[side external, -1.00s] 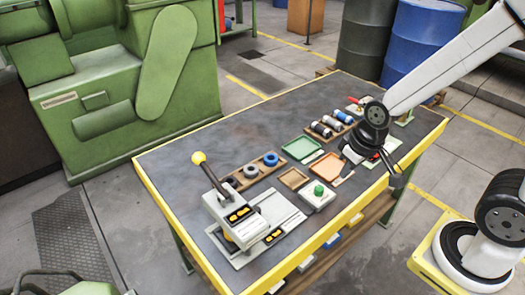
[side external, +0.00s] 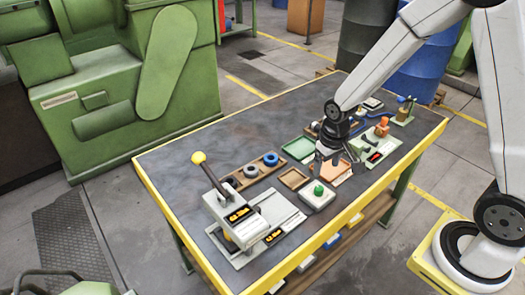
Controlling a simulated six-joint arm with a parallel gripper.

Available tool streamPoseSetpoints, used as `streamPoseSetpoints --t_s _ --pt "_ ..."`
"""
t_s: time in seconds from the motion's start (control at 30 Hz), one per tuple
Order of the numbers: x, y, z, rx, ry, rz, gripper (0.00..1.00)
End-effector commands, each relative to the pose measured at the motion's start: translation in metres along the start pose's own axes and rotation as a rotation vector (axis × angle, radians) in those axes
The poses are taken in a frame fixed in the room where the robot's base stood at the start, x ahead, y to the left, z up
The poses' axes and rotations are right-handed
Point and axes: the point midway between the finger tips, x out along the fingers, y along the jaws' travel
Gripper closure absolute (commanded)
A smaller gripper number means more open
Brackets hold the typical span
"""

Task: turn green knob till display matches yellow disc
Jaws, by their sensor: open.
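The green knob (side external: 318,189) stands on a white box (side external: 317,198) near the table's front edge, right of the lever press. My gripper (side external: 334,160) hangs above the table, behind and slightly right of the knob, apart from it. Its fingers point down, and it looks open and empty. Small dark displays with orange marks sit on the lever press (side external: 240,214). A small red-lit display (side external: 375,157) shows on the pale green board at the right.
The lever press has a yellow ball handle (side external: 198,158). A wooden rack (side external: 252,172) with dark and blue rings stands behind it. A green tray (side external: 300,147) and a brown tray (side external: 294,178) lie near my gripper. The table's left part is clear.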

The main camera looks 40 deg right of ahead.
Motion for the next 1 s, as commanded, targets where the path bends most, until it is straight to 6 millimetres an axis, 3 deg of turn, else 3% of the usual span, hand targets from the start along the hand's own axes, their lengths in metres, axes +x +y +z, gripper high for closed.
streamPoseSetpoints --t_s 0.1,0.3,0.77,1.0 --pt "0.019 0.006 -0.011 0.028 -0.035 0.009 0.22" --pt "0.037 0.012 -0.021 0.053 -0.064 0.019 0.22" --pt "0.045 0.013 -0.023 0.058 -0.070 0.021 0.22" --pt "0.062 0.013 -0.021 0.058 -0.072 0.021 0.22"
